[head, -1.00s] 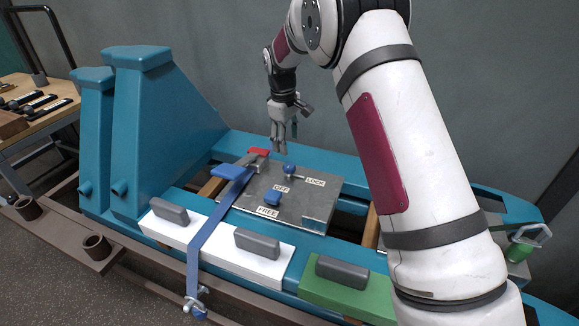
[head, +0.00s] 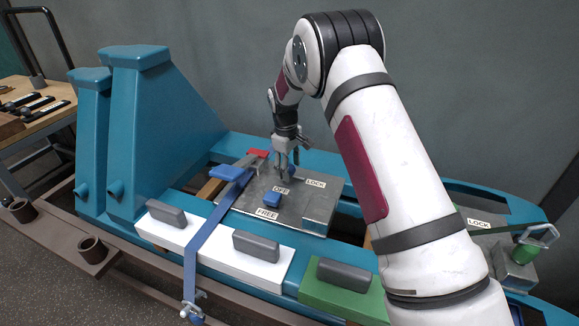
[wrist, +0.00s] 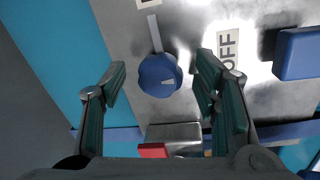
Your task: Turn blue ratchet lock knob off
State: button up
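The blue lock knob (head: 292,170) stands on a grey metal plate (head: 318,212), partly hidden behind my fingers in the head view. In the wrist view the round blue knob (wrist: 158,77) lies between my two fingertips, and a grey pointer bar runs from it toward a label cut off at the top edge. The OFF label (wrist: 228,55) is to its right; the head view also shows the OFF label (head: 281,190) and the LOCK label (head: 316,183). My gripper (head: 287,172) is open, pointing down over the knob. Contact is not visible.
A second blue knob (head: 271,201) stands near the FREE label (head: 267,214). A blue strap (head: 205,245) with a blue handle and a red tab (head: 258,153) lies left of my gripper. Teal uprights (head: 145,130) rise farther left.

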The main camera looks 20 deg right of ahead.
jog(key=c, duration=1.1)
jog(key=shift+m, duration=0.4)
jog(key=m, duration=0.4)
jog(key=shift+a+g, duration=0.1)
jog(key=shift+g, duration=0.2)
jog(key=m, duration=0.4)
jog(key=shift+w+m+g+b, duration=0.1)
jog(key=shift+m+g+b, duration=0.2)
jog(key=m, duration=0.4)
jog(key=shift+a, duration=0.1)
jog(key=shift+w+m+g+b, duration=0.1)
jog(key=shift+m+g+b, duration=0.25)
jog(key=shift+m, duration=1.85)
